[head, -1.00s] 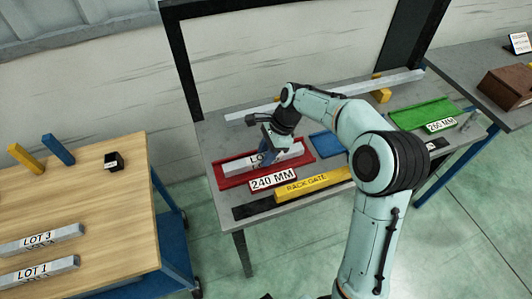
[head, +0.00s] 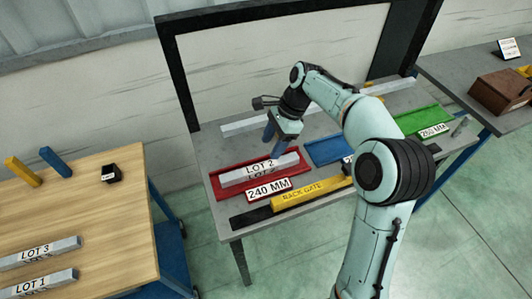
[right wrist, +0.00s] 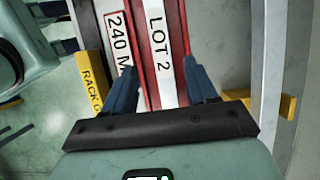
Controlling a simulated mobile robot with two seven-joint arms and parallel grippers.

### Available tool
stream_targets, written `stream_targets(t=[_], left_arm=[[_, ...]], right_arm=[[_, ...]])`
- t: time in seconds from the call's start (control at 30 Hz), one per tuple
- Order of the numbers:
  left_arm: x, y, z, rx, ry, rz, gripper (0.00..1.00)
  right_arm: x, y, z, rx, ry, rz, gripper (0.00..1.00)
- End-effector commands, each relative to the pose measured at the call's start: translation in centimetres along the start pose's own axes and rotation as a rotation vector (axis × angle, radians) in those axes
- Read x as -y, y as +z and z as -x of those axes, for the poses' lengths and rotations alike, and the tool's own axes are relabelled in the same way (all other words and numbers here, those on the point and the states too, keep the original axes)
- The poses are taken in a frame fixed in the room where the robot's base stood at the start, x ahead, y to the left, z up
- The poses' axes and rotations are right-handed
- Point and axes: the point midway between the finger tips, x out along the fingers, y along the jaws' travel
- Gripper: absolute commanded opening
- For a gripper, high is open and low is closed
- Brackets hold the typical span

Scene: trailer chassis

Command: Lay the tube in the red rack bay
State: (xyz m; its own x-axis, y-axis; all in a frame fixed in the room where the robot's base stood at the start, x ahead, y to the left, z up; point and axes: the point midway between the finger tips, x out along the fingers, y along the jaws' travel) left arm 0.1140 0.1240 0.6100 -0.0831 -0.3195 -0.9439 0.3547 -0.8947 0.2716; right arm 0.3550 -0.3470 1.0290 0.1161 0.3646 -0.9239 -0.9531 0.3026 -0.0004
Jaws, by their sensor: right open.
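The grey tube labelled LOT 2 (head: 259,169) lies in the red rack bay (head: 222,191), behind the 240 MM label (head: 268,190). In the right wrist view the tube (right wrist: 160,55) lies lengthwise between the red edges of the bay (right wrist: 138,60). My right gripper (head: 275,140) is above and behind the tube, with its blue fingers apart. In the right wrist view the open gripper (right wrist: 163,80) has one finger on each side of the tube, with nothing held. My left gripper is not in view.
A yellow rack gate (head: 312,190) runs along the front of the bays. A blue bay (head: 325,150) and a green bay (head: 422,119) are to the right. LOT 3 (head: 40,252) and LOT 1 (head: 38,283) tubes lie on the wooden table (head: 110,225).

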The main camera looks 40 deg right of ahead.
Motion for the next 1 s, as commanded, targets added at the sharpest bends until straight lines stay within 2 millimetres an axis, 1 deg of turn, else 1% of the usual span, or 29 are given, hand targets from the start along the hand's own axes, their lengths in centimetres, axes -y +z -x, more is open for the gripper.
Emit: stream_targets(t=[0.03, 0.1, 0.23, 0.37, 1.0], left_arm=[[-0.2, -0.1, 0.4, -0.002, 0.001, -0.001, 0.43], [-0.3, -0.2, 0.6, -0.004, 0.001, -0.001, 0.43], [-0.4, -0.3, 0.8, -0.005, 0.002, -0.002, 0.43], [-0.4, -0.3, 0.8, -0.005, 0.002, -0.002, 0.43], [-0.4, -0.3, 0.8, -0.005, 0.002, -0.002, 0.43]], right_arm=[[0.1, 0.1, 1.1, 0.0, -0.005, 0.0, 0.57], [0.1, 0.0, 2.0, 0.0, -0.003, 0.0, 0.57], [0.0, 0.0, 3.0, 0.0, -0.001, 0.0, 0.57], [0.0, 0.0, 3.2, 0.0, 0.0, 0.0, 0.57], [0.0, 0.0, 3.2, 0.0, 0.0, 0.0, 0.57]])
